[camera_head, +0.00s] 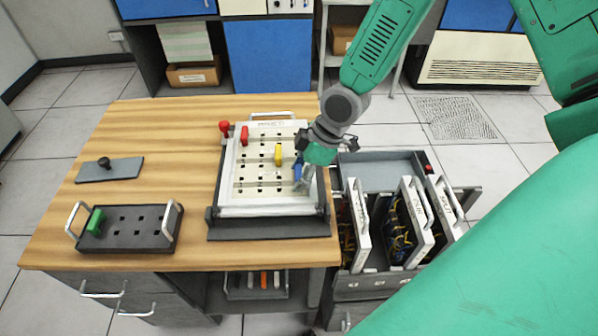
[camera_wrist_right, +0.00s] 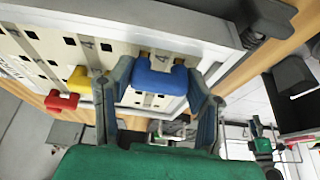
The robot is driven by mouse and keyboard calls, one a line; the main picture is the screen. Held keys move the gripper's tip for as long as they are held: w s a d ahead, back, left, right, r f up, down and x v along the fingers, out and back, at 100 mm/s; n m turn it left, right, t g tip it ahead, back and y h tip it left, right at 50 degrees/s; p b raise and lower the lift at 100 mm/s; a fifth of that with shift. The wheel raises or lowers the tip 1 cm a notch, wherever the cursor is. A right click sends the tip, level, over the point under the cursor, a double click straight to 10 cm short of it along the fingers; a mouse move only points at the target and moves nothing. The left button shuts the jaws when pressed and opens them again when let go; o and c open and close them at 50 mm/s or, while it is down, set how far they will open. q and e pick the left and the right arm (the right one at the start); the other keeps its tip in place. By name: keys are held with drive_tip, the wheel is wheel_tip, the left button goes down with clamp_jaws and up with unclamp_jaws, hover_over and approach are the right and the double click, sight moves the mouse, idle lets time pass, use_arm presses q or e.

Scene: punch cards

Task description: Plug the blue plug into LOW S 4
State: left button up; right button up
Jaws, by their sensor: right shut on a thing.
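The blue plug (camera_head: 298,169) is between the fingers of my right gripper (camera_head: 303,180), at the right side of the white socket panel (camera_head: 265,211). In the right wrist view the blue plug (camera_wrist_right: 160,78) lies between both fingers of the gripper (camera_wrist_right: 160,84), which is shut on it. It is at or just over the panel face, near a printed 4; whether its prongs are in a socket is hidden. A yellow plug (camera_head: 278,154) and a red plug (camera_head: 244,134) stand in the panel, left of the blue one. My left gripper is not in view.
A red-knobbed lever (camera_head: 224,127) is at the panel's upper left. A dark holder (camera_head: 135,240) with a green plug (camera_head: 96,221) and a grey plate (camera_head: 108,170) lie on the left of the wooden table (camera_head: 190,120). An open drawer of card modules (camera_head: 410,225) stands right of the table.

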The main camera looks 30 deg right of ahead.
drive_tip(key=shift+f, duration=0.4)
drive_tip(key=shift+s+f, duration=0.1)
idle(0.3)
drive_tip(key=o, duration=1)
